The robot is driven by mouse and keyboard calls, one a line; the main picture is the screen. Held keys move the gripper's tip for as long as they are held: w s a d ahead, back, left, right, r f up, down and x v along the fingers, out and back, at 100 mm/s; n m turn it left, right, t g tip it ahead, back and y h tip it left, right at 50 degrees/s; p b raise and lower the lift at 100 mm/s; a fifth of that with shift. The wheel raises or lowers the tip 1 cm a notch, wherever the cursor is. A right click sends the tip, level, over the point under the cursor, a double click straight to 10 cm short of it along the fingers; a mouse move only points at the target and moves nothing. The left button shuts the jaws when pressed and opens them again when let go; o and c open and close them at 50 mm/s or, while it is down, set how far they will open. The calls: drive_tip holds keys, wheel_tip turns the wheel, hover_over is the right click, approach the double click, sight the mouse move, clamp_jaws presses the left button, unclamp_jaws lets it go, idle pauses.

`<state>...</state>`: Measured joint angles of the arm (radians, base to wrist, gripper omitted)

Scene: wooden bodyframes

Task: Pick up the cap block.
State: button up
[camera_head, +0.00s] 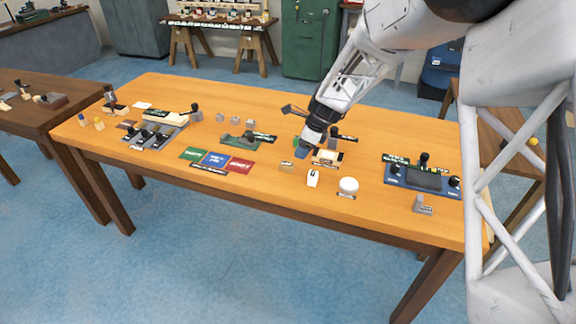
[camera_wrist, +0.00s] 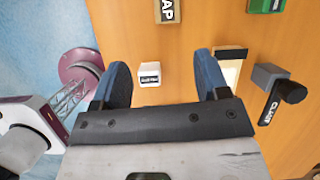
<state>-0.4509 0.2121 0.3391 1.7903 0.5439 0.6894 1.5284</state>
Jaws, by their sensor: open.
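The cap block is a small tan block with a dark "CAP" label. It sits on the wooden table left of my gripper in the head view (camera_head: 287,166). In the wrist view, it shows at the top edge, partly cut off (camera_wrist: 167,10). My gripper (camera_head: 302,150) is low over the table, close to the cap block but apart from it. Its two blue fingers are spread with a gap between them in the wrist view (camera_wrist: 161,63). The cap block is beyond the fingertips, not between them.
A small white labelled block (camera_wrist: 149,75) lies near the left finger. A cream block (camera_head: 327,157) is close on the right, with a black-knobbed clamp (camera_wrist: 270,90) beside it. A white round piece (camera_head: 348,185) stands near the front. Coloured mats (camera_head: 215,159) lie left.

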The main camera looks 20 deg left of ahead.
sight(287, 164)
drive_tip(key=shift+m, duration=0.5)
drive_tip(key=a+f, duration=0.1)
drive_tip(key=w+a+f, duration=0.1)
drive_tip(key=a, duration=0.1)
drive_tip(key=shift+f, duration=0.3)
drive_tip(key=shift+x, duration=1.3)
drive_tip(key=shift+x, duration=2.65)
drive_tip(key=shift+w, duration=0.1)
drive_tip(key=c, duration=1)
drive_tip(key=shift+r, duration=0.2)
